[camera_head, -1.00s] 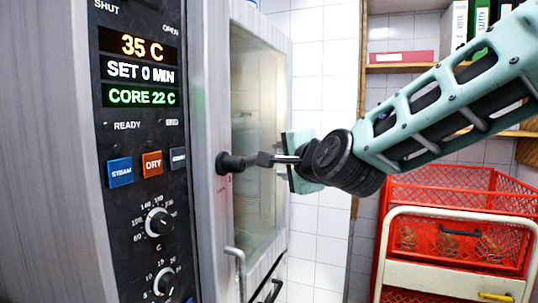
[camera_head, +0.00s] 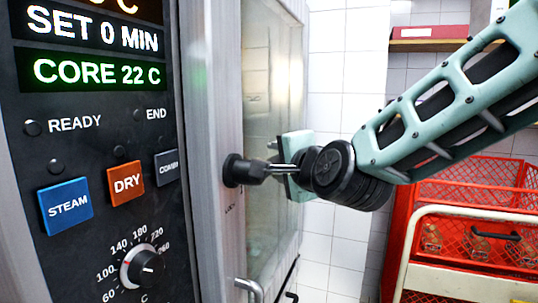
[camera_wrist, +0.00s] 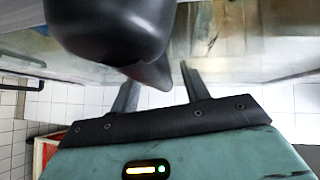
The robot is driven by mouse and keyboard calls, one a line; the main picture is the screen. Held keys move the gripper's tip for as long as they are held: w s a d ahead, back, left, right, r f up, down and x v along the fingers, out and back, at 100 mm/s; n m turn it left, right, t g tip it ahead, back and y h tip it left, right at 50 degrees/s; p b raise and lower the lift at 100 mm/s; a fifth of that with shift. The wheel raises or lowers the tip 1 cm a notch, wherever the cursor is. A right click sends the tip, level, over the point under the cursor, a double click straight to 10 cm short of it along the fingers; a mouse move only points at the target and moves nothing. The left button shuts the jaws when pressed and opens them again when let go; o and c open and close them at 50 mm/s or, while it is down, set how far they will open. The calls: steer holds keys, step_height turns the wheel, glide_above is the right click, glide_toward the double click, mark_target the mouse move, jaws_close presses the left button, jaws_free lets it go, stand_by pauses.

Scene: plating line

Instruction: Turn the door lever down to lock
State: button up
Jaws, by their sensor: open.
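The black door lever (camera_head: 247,171) sits on the oven's door-side frame, its arm pointing right, roughly level, toward my gripper. My gripper (camera_head: 278,169) reaches in from the right, its teal body close to the lever's end. In the wrist view the lever (camera_wrist: 115,30) looms large and dark, its tapered tip reaching toward the gap between my two black fingers (camera_wrist: 158,78). The fingers are apart. The lever hides part of the left finger, and I cannot tell whether either finger touches it.
The oven's control panel (camera_head: 95,130), with lit displays and buttons, fills the left. The glass oven door (camera_head: 262,90) stands behind the lever. A bar handle (camera_head: 250,288) is below. Red crates (camera_head: 480,195) and a cream trolley (camera_head: 450,270) stand at the right, under a shelf.

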steer(key=shift+w+a, duration=0.2)
steer(key=shift+w, duration=0.2)
steer(key=shift+f, duration=0.1)
jaws_close()
